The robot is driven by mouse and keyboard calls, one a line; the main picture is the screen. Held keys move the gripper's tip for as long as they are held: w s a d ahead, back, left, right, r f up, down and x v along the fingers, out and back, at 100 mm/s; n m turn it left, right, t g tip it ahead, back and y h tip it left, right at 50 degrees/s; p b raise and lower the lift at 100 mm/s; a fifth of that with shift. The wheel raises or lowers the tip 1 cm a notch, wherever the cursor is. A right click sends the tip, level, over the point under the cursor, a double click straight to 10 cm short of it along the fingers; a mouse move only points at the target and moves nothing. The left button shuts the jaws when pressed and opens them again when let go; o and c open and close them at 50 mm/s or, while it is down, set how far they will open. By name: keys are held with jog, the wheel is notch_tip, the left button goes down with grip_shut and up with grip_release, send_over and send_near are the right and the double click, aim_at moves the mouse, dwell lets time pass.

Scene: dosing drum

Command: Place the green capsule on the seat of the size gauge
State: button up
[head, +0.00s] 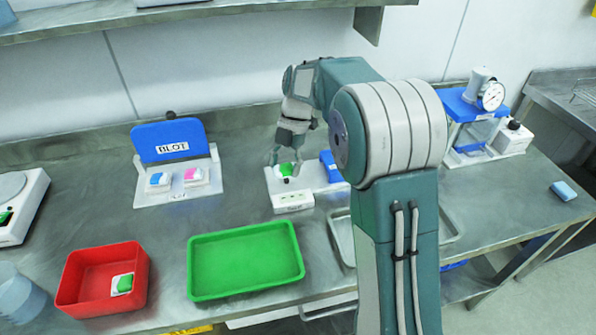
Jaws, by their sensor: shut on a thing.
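My gripper (284,162) reaches down at the back middle of the bench and is shut on a green capsule (287,169). The capsule is at the white device with a blue block, which looks like the size gauge (293,202). The capsule is over or on the gauge's left part; I cannot tell whether it touches the seat. The blue block (330,166) is to its right, partly hidden by my arm. Another green and white capsule (122,284) lies in the red tray (80,297).
The BLOT stand (150,197) holds a blue and a pink piece. An empty green tray (245,291) lies in front. A scale (28,195) with something green stands at left, a dial device (490,96) at right. A metal tray (450,229) is partly behind my arm.

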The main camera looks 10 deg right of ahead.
jog(key=w+d+f, duration=0.2)
jog(key=w+d, duration=0.2)
jog(key=w, duration=0.1)
send_over(297, 178)
jog(key=f, duration=0.5)
jog(key=shift+w+d+f, duration=0.1)
jog(key=shift+d, duration=0.15)
jog(key=shift+w+a+f, duration=0.25)
jog(key=shift+w+f, duration=0.05)
jog(key=shift+f, duration=0.1)
jog(key=f, duration=0.3)
jog(key=shift+d+f, duration=0.1)
jog(key=shift+d, duration=0.35)
jog(key=o, duration=0.9)
jog(key=shift+a, duration=0.2)
jog(key=shift+c, duration=0.2)
jog(key=shift+a, duration=0.1)
